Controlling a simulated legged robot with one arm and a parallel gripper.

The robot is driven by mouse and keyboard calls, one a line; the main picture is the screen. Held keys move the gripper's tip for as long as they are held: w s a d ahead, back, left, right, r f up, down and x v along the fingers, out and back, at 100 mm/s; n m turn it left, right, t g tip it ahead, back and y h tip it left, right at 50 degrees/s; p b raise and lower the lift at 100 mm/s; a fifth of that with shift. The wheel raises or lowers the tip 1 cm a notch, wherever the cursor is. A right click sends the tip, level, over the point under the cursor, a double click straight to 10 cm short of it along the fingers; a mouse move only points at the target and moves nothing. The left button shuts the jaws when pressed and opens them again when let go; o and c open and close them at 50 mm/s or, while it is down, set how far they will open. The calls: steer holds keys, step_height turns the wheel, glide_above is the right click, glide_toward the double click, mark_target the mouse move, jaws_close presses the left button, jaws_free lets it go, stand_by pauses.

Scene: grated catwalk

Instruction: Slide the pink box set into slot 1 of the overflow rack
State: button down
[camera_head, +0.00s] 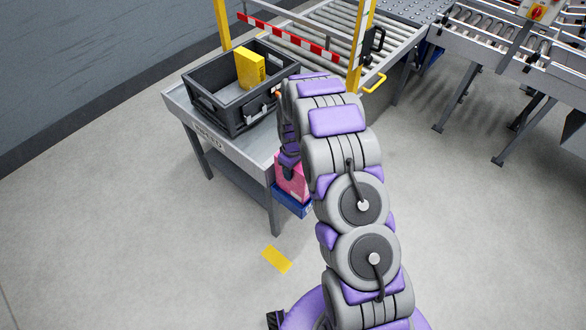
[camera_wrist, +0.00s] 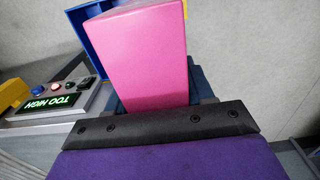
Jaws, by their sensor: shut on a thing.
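The pink box (camera_head: 292,180) hangs below my gripper (camera_head: 288,166), beside the right front of the grey table. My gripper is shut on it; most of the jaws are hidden. In the wrist view the pink box (camera_wrist: 143,55) fills the upper middle, with dark gripper parts (camera_wrist: 200,88) at its lower end. A blue open-sided piece (camera_head: 293,203) is right under the box; it also shows behind the box in the wrist view (camera_wrist: 88,38). I cannot tell whether it touches the box. No numbered slot or overflow rack can be made out.
A black tote (camera_head: 205,100) with a yellow box (camera_head: 250,68) stands on the grey table (camera_head: 243,150). A roller conveyor (camera_head: 330,22) with yellow posts and a striped bar lies behind. Floor at left is clear.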

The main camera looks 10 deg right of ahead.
steer(key=shift+f, duration=0.15)
steer(key=shift+f, duration=3.8)
jaws_free()
steer(key=shift+r, duration=0.1)
step_height(320, 180, up, 8)
steer(key=p, duration=0.2)
stand_by(0.5)
